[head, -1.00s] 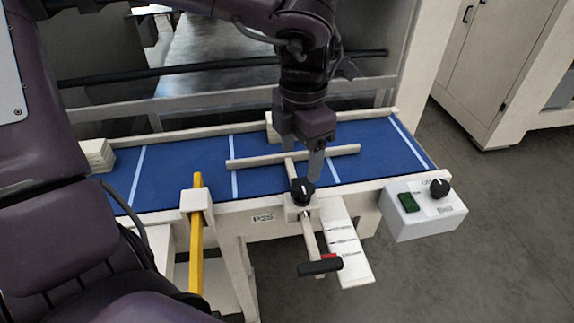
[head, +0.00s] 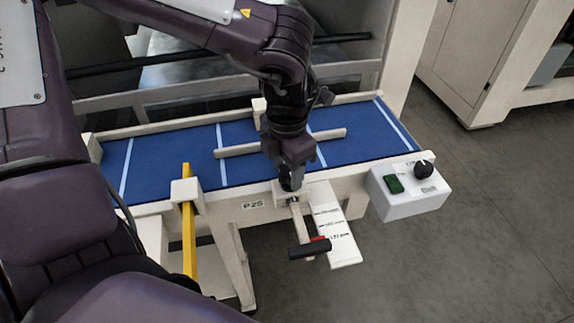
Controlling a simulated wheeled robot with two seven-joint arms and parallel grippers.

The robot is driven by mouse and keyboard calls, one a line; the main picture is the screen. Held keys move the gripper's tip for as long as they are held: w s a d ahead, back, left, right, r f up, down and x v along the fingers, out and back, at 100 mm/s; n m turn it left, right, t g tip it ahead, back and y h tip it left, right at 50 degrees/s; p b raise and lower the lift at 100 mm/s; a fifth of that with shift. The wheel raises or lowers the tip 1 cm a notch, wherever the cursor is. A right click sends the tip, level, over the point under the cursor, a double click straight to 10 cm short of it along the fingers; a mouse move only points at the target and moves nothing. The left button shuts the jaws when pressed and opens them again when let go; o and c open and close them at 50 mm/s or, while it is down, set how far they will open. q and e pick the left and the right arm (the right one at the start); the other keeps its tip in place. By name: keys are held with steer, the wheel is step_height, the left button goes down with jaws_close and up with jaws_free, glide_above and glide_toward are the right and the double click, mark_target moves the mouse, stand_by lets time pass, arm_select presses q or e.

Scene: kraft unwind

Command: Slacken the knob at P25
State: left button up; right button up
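The P25 label (head: 253,205) is on the cream front rail of the blue-topped table. Just right of it, a cream clamp block (head: 277,190) carries the black knob (head: 291,185). My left gripper (head: 289,177) points down right over this knob, which is mostly hidden beneath it. The fingers are at the knob, but I cannot tell whether they grip it. A cream rod (head: 299,222) runs out of the block towards the front and ends in a black handle (head: 310,249) with a red part. My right gripper is not in view.
A white scale plate (head: 335,225) sticks out beside the rod. A control box (head: 407,190) with a green button and black dial is at right. A yellow bar (head: 189,240) in another clamp stands at left. A cream crossbar (head: 238,150) lies over the blue surface (head: 170,155).

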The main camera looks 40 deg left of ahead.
arm_select(q)
steer(key=c, duration=0.6)
steer(key=shift+o, duration=0.2)
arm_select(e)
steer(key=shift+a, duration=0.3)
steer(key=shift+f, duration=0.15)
